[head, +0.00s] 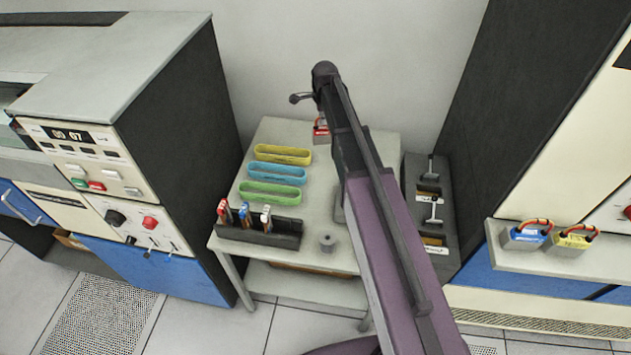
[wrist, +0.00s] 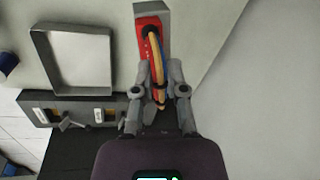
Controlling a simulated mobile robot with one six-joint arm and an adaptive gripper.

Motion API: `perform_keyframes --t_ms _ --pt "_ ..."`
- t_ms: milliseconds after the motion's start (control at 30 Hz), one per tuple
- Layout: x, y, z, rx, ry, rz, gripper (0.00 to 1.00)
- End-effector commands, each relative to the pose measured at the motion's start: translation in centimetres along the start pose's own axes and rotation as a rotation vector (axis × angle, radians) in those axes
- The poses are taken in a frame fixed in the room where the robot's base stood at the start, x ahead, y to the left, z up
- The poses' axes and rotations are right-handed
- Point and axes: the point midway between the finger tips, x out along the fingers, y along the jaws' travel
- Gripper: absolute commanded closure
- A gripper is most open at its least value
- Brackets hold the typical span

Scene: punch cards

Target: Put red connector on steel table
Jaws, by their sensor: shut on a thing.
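The red connector (head: 321,131) has a grey body and a loop of coloured cables. It is at the far end of the light grey steel table (head: 277,131), partly behind my arm in the head view. The wrist view shows the red connector (wrist: 148,24) just ahead of my fingers, with the table top (wrist: 112,16) below and to its left. My gripper (wrist: 160,98) is shut on the connector's cable loop. I cannot tell whether the connector touches the table. My fingertips are mostly hidden by my arm in the head view.
Yellow (head: 283,155), blue (head: 277,174) and green (head: 270,193) oval trays stand on the table's left. A dark tool rack (head: 260,233) and a grey spool (head: 327,243) are at the front. Blue (head: 527,235) and yellow (head: 572,238) connectors sit on the right shelf. A wall is behind.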

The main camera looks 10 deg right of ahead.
Motion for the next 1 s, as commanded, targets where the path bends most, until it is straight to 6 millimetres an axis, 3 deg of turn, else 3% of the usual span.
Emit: perform_keyframes --t_ms 167,367,800,1000 --pt "0.3 0.6 0.0 -0.003 0.0 0.0 1.0" --pt "1.6 3.4 -0.5 -0.015 -0.002 0.001 1.0" --pt "5.9 14.4 -2.3 -0.064 -0.011 0.004 1.0" --pt "7.0 17.6 -2.7 -0.082 -0.014 0.004 1.0"
